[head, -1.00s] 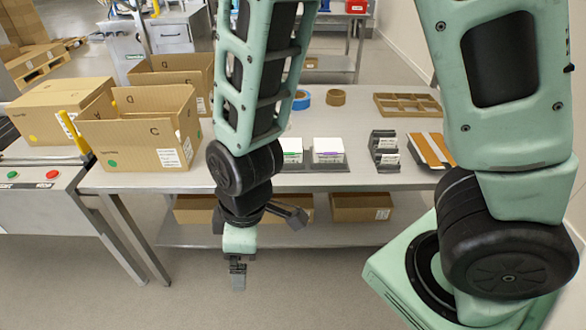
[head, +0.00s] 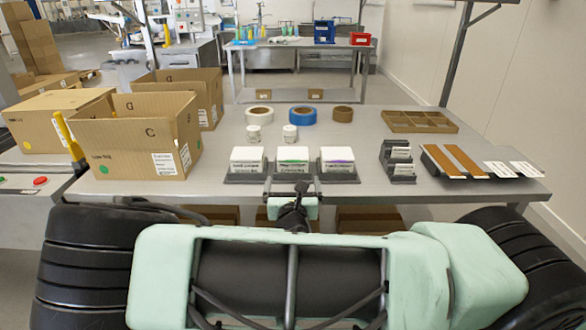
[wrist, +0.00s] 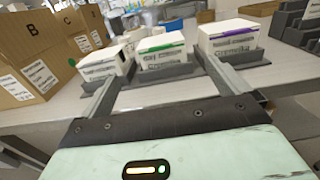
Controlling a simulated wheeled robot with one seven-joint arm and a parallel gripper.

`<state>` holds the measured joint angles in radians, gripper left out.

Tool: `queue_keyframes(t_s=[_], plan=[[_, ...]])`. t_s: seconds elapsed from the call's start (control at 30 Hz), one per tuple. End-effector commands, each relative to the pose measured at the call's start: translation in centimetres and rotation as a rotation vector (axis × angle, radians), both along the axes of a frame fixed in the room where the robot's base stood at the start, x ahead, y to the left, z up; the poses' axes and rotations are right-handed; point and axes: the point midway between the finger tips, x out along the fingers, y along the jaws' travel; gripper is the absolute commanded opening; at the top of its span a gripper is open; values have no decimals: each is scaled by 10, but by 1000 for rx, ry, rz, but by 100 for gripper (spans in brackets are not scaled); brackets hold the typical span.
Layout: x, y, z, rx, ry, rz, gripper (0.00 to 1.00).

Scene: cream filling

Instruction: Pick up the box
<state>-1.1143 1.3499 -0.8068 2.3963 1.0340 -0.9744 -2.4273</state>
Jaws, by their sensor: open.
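Three small white boxes stand in a row in dark holders near the table's front edge: a box with a dark label (head: 247,155), a green-striped box (head: 292,154) and a purple-striped box (head: 337,154). Which one the task means cannot be told. My gripper (head: 293,187) is open and empty at the front edge, facing the green-striped box. In the wrist view the green-striped box (wrist: 162,46) lies ahead between the open fingers (wrist: 163,66). The dark-labelled box (wrist: 104,62) is beyond the left finger, and the purple-striped box (wrist: 229,37) is beyond the right one.
Tape rolls (head: 303,114), white jars (head: 253,133), a divided tray (head: 420,121) and a dark rack (head: 397,160) share the table (head: 350,195).

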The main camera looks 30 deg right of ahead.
Motion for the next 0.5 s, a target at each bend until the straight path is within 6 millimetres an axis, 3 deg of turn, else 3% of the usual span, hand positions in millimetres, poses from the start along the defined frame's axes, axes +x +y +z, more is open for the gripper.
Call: queue_keyframes(t_s=[0.3, 0.5], plan=[[56, -39, 1, 8, -1, -6, 100], [79, -54, 1, 7, 1, -3, 100]])
